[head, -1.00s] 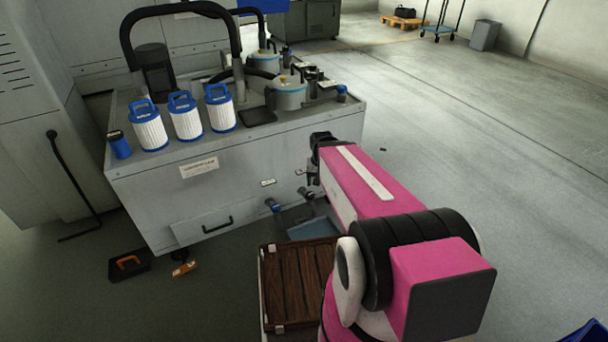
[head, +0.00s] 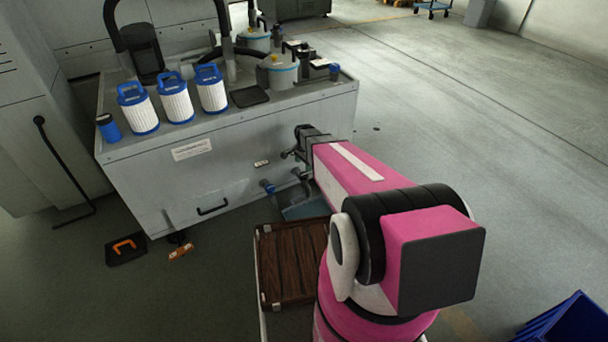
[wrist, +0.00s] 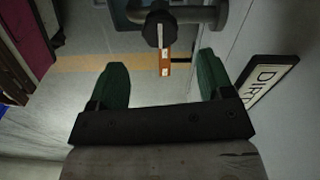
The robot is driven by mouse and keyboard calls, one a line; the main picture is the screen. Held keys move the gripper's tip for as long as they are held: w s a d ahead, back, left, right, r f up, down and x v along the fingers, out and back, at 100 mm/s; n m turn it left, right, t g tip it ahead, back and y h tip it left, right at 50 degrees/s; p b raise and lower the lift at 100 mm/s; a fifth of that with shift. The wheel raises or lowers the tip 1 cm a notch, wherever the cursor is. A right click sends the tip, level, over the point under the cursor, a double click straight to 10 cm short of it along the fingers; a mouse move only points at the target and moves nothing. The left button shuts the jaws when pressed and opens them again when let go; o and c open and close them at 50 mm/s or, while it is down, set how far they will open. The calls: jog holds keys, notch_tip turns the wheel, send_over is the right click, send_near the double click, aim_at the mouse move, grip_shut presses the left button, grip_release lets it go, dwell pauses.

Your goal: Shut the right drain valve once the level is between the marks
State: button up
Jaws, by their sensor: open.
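The machine cabinet (head: 235,165) has two drain outlets low on its front. The left one has a blue end (head: 268,187); the right one is a grey fitting (head: 303,175) close to my gripper (head: 291,154). Below them a blue-grey tray (head: 305,208) is partly hidden by my arm. In the wrist view my gripper (wrist: 165,80) is open, its green fingertips apart with nothing held. A dark valve knob (wrist: 160,28) on a grey pipe (wrist: 212,14) lies just beyond the fingertips, apart from them. I cannot make out a level or its marks.
A "DIRT..." sign (wrist: 268,80) is on the wall close to the right finger. White filters (head: 175,102) stand on the cabinet top. A brown slatted crate (head: 290,262) and a blue bin (head: 568,318) are nearby.

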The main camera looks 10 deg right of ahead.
aim_at(304, 174)
notch_tip(304, 174, down, 7)
dwell(0.3)
jog(key=c, duration=0.9)
